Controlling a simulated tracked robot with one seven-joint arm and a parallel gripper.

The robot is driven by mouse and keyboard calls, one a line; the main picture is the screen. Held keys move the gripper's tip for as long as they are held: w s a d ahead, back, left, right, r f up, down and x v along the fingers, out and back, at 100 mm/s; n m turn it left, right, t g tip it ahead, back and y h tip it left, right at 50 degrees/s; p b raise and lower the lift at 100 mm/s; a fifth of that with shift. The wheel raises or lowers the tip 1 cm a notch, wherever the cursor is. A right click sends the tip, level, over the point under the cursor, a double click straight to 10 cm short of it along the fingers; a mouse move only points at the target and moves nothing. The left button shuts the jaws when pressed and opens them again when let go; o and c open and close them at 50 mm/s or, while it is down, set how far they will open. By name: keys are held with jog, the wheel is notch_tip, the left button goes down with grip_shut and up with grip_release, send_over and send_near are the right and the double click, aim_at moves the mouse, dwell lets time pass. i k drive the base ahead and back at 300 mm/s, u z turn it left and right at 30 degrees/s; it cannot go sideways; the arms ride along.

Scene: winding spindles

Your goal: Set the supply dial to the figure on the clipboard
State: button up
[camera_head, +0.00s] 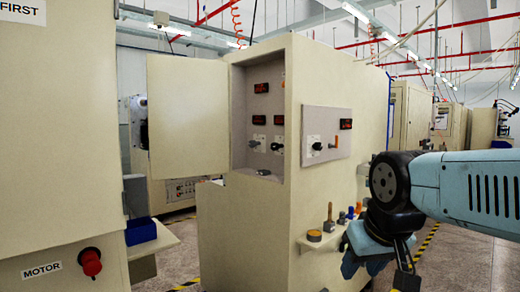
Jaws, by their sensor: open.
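A beige cabinet stands in the middle with its door (188,115) swung open to the left. Inside its recess (239,110) are several red digital displays and two dark dials, a left dial (253,144) and a right dial (276,146). A grey panel (316,116) on the cabinet's right face carries a black dial (317,146), a red display (345,124) and an orange lever (336,141). I cannot read the figures or tell which dial is the supply dial. No clipboard is recognisable. My gripper (378,266) is open at the lower right, pointing down, apart from the dials.
A small shelf (314,244) on the cabinet's right face holds several small items, close to my gripper. Open floor (460,245) lies at the right.

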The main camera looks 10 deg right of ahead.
aim_at(275, 146)
jog(key=u, duration=0.1)
jog(key=i, duration=1)
jog(key=z, duration=0.1)
